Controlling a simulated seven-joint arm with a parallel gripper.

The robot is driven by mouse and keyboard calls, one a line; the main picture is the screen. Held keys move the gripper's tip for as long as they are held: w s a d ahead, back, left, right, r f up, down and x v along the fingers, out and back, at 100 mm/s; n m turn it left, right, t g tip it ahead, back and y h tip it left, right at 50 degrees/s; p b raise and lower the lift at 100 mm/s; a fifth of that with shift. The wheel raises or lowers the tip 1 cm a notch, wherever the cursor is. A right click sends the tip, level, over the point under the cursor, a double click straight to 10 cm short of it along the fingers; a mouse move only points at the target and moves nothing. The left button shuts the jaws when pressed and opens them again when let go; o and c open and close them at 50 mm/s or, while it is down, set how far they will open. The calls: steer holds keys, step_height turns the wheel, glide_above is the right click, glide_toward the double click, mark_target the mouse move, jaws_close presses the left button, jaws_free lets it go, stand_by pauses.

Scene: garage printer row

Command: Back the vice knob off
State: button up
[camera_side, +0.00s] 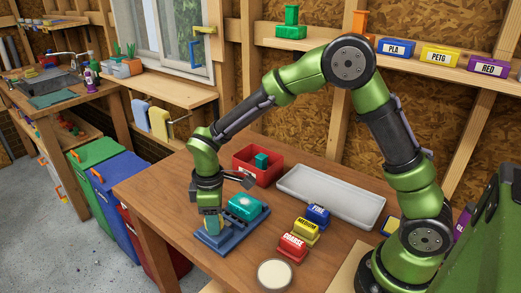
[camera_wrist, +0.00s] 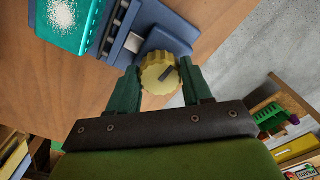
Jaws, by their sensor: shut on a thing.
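In the side view my gripper (camera_side: 211,222) points down at the left end of the blue vice (camera_side: 232,234), with the knob mostly hidden. A teal block (camera_side: 244,206) with a pale patch on top sits in the vice; it also shows in the wrist view (camera_wrist: 66,22).
A red bin (camera_side: 258,180) with a teal piece in it stands behind the vice. A grey tray (camera_side: 330,196) lies at the back right. Blocks marked fine (camera_side: 317,215), medium (camera_side: 306,231) and coarse (camera_side: 292,246) stand right of the vice. A round pale dish (camera_side: 275,275) is at the front.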

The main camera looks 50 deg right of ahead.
stand_by(0.4)
steer(key=o, duration=1)
steer(key=shift+o, duration=0.2)
steer(key=shift+r, duration=0.1)
step_height(320, 180, up, 17)
